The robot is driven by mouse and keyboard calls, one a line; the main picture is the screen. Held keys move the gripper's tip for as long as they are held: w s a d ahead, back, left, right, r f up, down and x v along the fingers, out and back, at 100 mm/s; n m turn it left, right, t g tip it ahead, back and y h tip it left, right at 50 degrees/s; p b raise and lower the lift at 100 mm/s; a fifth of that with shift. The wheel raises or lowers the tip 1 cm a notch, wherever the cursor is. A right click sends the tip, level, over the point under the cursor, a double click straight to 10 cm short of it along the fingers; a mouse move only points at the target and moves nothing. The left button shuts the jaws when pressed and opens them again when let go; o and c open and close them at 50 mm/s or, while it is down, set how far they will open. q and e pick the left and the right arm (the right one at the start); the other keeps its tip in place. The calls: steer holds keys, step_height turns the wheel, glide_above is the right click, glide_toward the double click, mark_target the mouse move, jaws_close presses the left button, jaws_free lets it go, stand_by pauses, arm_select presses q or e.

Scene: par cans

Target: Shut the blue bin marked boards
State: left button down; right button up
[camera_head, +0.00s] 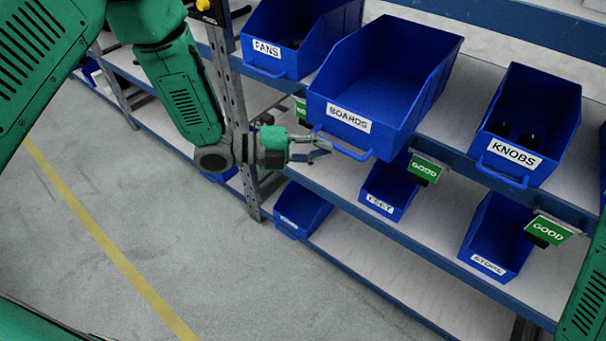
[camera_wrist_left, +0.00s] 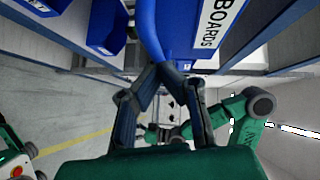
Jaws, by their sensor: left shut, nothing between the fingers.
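The blue bin marked boards (camera_head: 419,88) sits on the upper shelf between the fans and knobs bins. Its front juts out past the shelf edge, farther than the knobs bin. Its label and front handle (camera_head: 345,149) face me, and the inside looks empty. In the left wrist view the boards bin (camera_wrist_left: 183,25) is close, with the blue handle (camera_wrist_left: 150,35) just ahead of the fingertips. My left gripper (camera_head: 327,145) is shut and empty at the left end of the handle; whether it touches is unclear. Its fingertips meet in the left wrist view (camera_wrist_left: 170,72). My right gripper is not seen.
The fans bin (camera_head: 283,62) stands left and the knobs bin (camera_head: 547,112), with dark knobs, right. A grey upright post (camera_head: 227,85) is close behind my left forearm. Smaller blue bins (camera_head: 305,208) and green GOOD signs (camera_head: 425,168) are below. The floor in front is clear.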

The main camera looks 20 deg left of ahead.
arm_select(q)
steer(key=w+d+b, duration=0.1)
steer(key=w+b, duration=0.1)
steer(key=w, duration=0.2)
steer(key=w+d+b, duration=0.2)
steer(key=w, duration=0.1)
steer(key=w+d+b, duration=0.1)
steer(key=w, duration=0.3)
steer(key=shift+w+d+f+b, duration=0.15)
steer(key=shift+w+d+b, duration=0.05)
steer(key=shift+w+b, duration=0.2)
steer(key=shift+w+r, duration=0.1)
steer(key=shift+r, duration=0.15)
steer(key=shift+r, duration=0.1)
